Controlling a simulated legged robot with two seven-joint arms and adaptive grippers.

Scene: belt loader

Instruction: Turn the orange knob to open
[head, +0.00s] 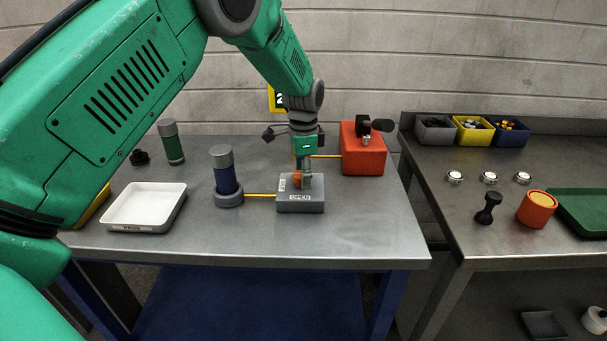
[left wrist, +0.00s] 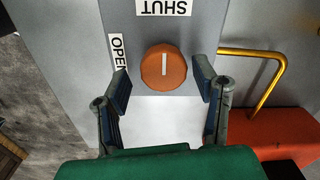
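In the left wrist view the round knob (left wrist: 163,67) has a white line that runs up and down the picture, in line with the "SHUT" label (left wrist: 164,7). The "OPEN" label (left wrist: 118,52) is to the knob's left. My left gripper (left wrist: 163,85) is open, with one finger on each side of the knob and gaps showing. In the head view my left gripper (head: 305,174) points down over the box. My right gripper is not in view.
A blue cylinder (head: 226,176) joins the box by a yellow pipe (head: 261,196). A red box (head: 363,152) stands behind right. A white tray (head: 146,203) is at left, near a green cylinder (head: 171,142). The table front right is clear.

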